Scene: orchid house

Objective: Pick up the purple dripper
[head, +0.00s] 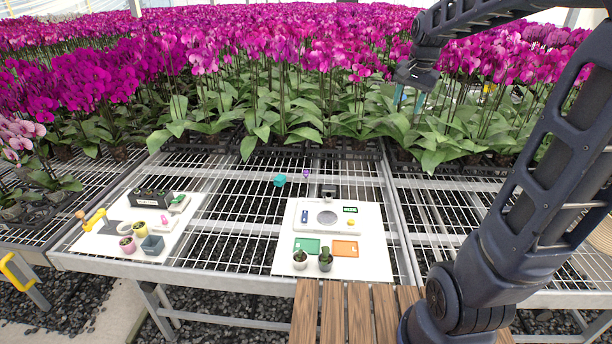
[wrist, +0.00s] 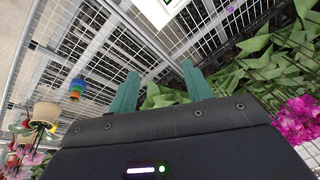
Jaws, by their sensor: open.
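A small purple dripper (head: 306,173) stands on the wire mesh bench in the head view, just behind the right white board. A small purple spot at the top of the wrist view may be the same dripper, but it is too small to tell. My gripper (head: 409,97) is high over the orchids at the upper right of the head view, well apart from the dripper. In the wrist view its two teal fingers (wrist: 161,70) are spread, with nothing between them.
A teal object (head: 280,180) sits left of the dripper. The right white board (head: 370,210) carries a scale (head: 327,217), coloured cards and two small potted plants. The left white board (head: 95,242) holds pots and tools. Dense orchids (head: 270,60) stand behind.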

